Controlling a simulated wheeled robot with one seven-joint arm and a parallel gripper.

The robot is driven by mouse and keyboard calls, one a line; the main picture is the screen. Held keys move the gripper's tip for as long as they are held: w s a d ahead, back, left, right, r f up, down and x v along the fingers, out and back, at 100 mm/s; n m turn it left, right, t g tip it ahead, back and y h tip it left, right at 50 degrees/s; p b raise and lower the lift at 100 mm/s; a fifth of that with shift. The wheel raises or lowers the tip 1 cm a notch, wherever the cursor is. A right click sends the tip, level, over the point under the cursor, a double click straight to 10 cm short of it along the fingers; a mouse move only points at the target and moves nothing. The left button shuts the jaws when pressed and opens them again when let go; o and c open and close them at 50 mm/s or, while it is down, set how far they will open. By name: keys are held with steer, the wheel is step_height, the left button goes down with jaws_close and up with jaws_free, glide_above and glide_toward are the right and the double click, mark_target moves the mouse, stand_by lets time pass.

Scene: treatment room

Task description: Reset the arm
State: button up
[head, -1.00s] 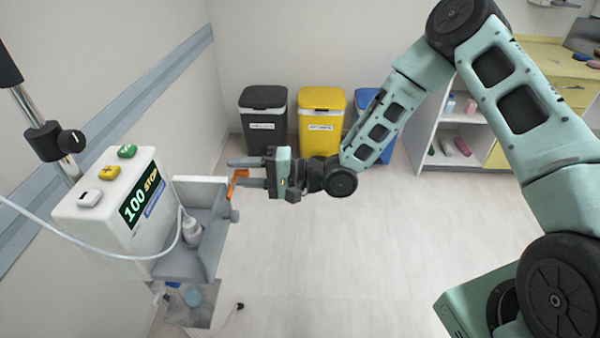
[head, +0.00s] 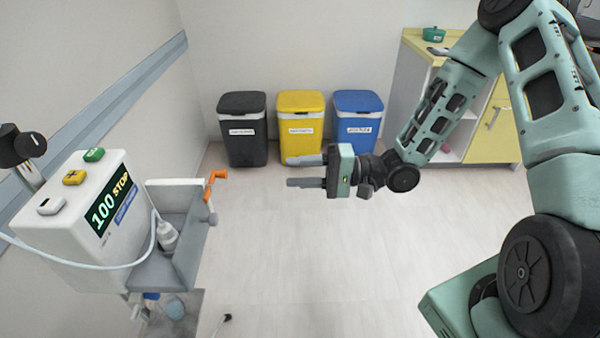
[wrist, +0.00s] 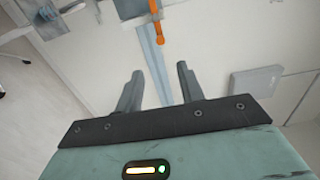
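My gripper (head: 306,172) is open and empty in the head view, its two fingers pointing left over bare floor. It is to the right of the orange lever (head: 216,180) on the pump's tray and apart from it. In the wrist view both fingers (wrist: 158,85) show spread with nothing between them. The orange lever also shows beyond the fingertips in the wrist view (wrist: 157,22).
The white pump (head: 80,215) with a "100 STOP" display stands at left, with a grey side tray (head: 187,262) holding a bottle. Black (head: 243,130), yellow (head: 301,128) and blue (head: 357,128) bins stand by the back wall. The middle floor is clear.

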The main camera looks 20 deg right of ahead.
steer(key=shift+a, duration=0.1)
stand_by(0.3)
steer(key=w+a+f+n+g+h, duration=0.1)
steer(key=a+f+n+h, duration=0.1)
steer(key=a+n+h, duration=0.35)
steer(key=s+r+n+g+h, duration=0.2)
steer(key=s+r+n+h, duration=0.1)
steer(key=s, duration=0.9)
steer(key=s+r+n+g+h, duration=0.3)
steer(key=s+r+h, duration=0.3)
steer(key=s, duration=0.5)
steer(key=shift+s+d+r+h, duration=0.15)
steer(key=shift+s+d+h, duration=0.25)
steer(key=shift+h, duration=0.55)
